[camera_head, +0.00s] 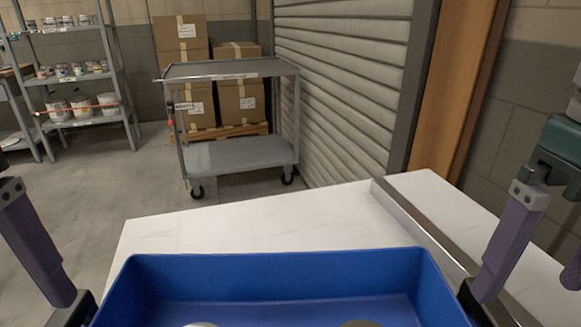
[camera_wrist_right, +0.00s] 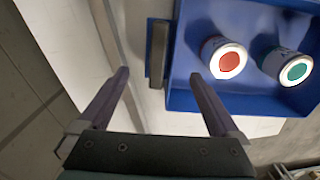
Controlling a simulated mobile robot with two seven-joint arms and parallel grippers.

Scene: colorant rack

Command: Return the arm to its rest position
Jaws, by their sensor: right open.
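My right gripper (camera_wrist_right: 160,75) is open and empty in the right wrist view, its two purple fingers apart. The dark handle on the side of the blue tray (camera_wrist_right: 182,92) shows beyond and between the fingertips. In the head view the right gripper (camera_head: 487,292) is beside the tray's right end; whether it touches is unclear. My left gripper (camera_head: 62,292) is at the tray's left end, with one purple finger showing; its opening cannot be made out. The blue tray (camera_head: 280,268) also shows at the bottom of the head view.
The tray holds a can with a red top (camera_wrist_right: 229,66) and one with a green top (camera_wrist_right: 297,70). The tray is over a white tabletop (camera_head: 250,228) with a metal strip (camera_head: 420,225). Beyond stand a grey cart (camera_head: 240,150), cardboard boxes (camera_head: 240,103) and a shelf rack (camera_head: 85,121).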

